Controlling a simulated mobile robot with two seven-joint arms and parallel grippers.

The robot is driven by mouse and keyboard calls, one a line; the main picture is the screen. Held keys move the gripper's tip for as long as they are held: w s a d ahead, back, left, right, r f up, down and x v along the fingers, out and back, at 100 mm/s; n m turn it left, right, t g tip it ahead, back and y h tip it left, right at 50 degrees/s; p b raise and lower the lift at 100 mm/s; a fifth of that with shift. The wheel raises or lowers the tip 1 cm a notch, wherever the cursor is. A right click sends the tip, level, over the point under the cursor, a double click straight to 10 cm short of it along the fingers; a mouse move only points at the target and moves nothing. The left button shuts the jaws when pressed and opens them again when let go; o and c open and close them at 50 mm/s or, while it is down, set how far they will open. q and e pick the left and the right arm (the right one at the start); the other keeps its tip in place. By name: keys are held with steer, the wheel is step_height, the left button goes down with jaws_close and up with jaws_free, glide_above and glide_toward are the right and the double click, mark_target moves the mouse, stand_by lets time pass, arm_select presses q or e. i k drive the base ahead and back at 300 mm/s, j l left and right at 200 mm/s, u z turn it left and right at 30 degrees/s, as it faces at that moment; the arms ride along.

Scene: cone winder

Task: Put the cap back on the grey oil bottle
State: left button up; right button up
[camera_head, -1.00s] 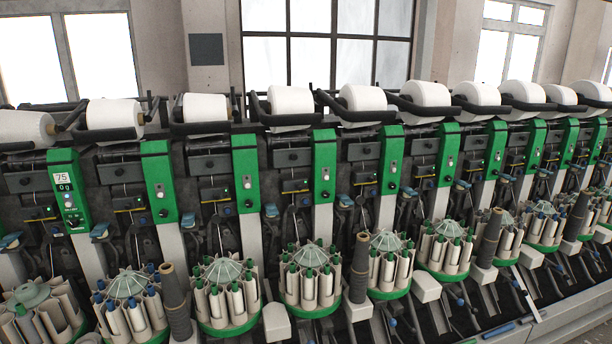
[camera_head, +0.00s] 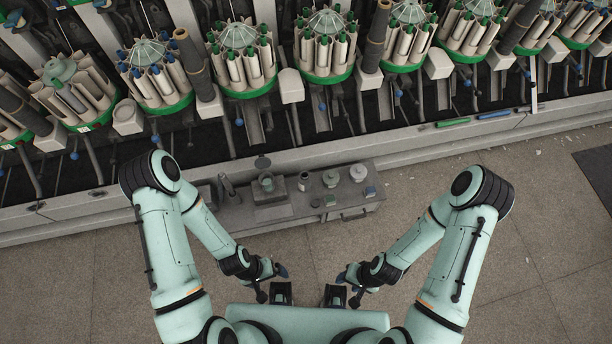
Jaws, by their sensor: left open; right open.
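Several small grey objects stand on a low grey bench (camera_head: 290,213) at the foot of the machine. They include a squat piece on a dark plate (camera_head: 267,183), a small upright cylinder (camera_head: 304,181) and round pieces (camera_head: 331,178) and (camera_head: 358,172) to its right. They are too small to tell which is the oil bottle or its cap. My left gripper (camera_head: 272,283) is open and empty, in front of the bench. My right gripper (camera_head: 348,287) is open and empty to its right. Both are apart from the bench objects.
The cone winder's row of bobbin magazines with green bases (camera_head: 250,90) stands behind the bench. A grey ledge (camera_head: 430,140) runs along its foot, with a green rod (camera_head: 453,122) and a blue rod (camera_head: 494,115). The tiled floor (camera_head: 540,220) at right is clear.

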mark_target(304, 177)
steer(key=k+l, duration=0.1)
steer(key=k, duration=0.3)
steer(key=i+l, duration=1)
steer(key=u, duration=2.2)
